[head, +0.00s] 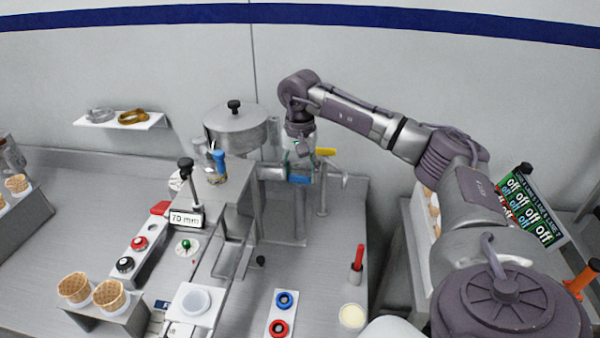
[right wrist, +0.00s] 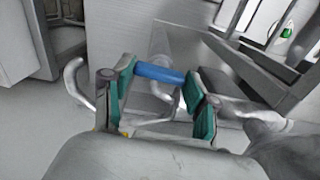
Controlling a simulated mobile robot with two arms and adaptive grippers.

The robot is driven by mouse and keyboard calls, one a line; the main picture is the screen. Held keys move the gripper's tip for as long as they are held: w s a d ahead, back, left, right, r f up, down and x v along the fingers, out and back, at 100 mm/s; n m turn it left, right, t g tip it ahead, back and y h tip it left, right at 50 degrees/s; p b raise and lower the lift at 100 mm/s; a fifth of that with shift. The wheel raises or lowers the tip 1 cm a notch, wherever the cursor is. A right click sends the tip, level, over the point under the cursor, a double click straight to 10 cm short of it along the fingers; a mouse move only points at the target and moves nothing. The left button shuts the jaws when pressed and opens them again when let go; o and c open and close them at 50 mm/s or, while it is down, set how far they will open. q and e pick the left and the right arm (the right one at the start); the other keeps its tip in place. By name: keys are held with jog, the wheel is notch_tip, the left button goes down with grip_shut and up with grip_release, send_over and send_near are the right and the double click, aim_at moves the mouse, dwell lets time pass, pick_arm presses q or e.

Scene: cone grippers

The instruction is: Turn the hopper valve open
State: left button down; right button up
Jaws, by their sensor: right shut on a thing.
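The hopper (head: 238,135) is a round metal drum with a black-knobbed lid, behind the middle of the bench. A metal pipe (head: 272,172) comes out low on its right side. The blue valve handle (head: 300,179) is at the pipe's end, below my right gripper (head: 302,163). In the right wrist view the blue handle (right wrist: 158,73) lies crosswise between the green finger pads of my right gripper (right wrist: 160,88), which is shut on it. Part of the valve is hidden behind the gripper. My left gripper is not in view.
A yellow handle (head: 325,151) is just right of the gripper. A metal bench unit with a "70 mm" sign (head: 185,219) stands to the left. Waffle cups (head: 75,287) stand at the front left. A display panel reading "off" (head: 528,212) is at right.

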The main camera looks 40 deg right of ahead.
jog(key=shift+n, duration=0.5)
jog(key=o, duration=1.2)
jog(key=shift+c, duration=0.2)
jog(key=shift+r, duration=0.15)
notch_tip(320, 180, up, 12)
